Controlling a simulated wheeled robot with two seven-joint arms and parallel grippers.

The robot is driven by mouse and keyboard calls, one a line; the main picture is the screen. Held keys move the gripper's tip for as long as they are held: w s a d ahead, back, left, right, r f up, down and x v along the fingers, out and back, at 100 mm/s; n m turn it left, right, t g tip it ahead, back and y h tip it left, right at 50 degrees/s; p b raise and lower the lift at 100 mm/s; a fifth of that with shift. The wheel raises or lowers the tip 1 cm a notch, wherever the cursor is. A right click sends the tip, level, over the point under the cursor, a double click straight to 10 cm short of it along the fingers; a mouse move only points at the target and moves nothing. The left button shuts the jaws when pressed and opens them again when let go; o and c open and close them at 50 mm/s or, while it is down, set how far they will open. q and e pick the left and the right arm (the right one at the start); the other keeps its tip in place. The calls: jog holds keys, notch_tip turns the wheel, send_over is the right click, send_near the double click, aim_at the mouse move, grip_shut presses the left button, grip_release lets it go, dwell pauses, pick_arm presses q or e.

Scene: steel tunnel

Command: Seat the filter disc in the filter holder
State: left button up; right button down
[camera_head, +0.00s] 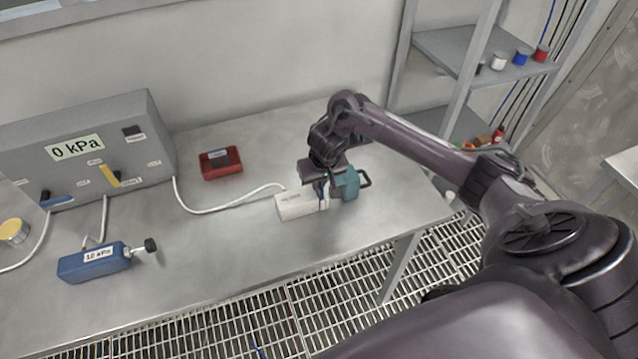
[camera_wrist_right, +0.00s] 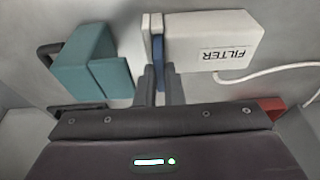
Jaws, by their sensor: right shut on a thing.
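The white filter holder (camera_head: 297,205), a labelled box, sits on the steel table with a white hose at its left end. It also shows in the right wrist view (camera_wrist_right: 225,38). My right gripper (camera_head: 321,192) is over the holder's right end, its fingers pointing down. In the wrist view the fingers (camera_wrist_right: 161,88) are shut on a thin blue piece, seen edge-on, which looks like the filter disc (camera_wrist_right: 158,60). The disc lies between the holder's body and a thin white end plate. How deep it sits cannot be told. My left gripper is out of view.
A teal block with a dark handle (camera_head: 348,184) stands just right of the holder. A red tray (camera_head: 221,163) is at the back. A grey pressure box (camera_head: 85,150) and a blue unit with a knob (camera_head: 93,264) are left. The table front is clear.

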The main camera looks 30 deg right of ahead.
aim_at(323, 200)
jog(key=shift+f, duration=0.25)
jog(key=shift+f, duration=0.15)
jog(key=c, duration=1.8)
grip_release()
jog(key=shift+r, duration=0.55)
jog(key=p+v, duration=0.5)
jog(key=v, duration=0.6)
jog(key=shift+s+r, duration=0.1)
jog(key=shift+s, duration=0.05)
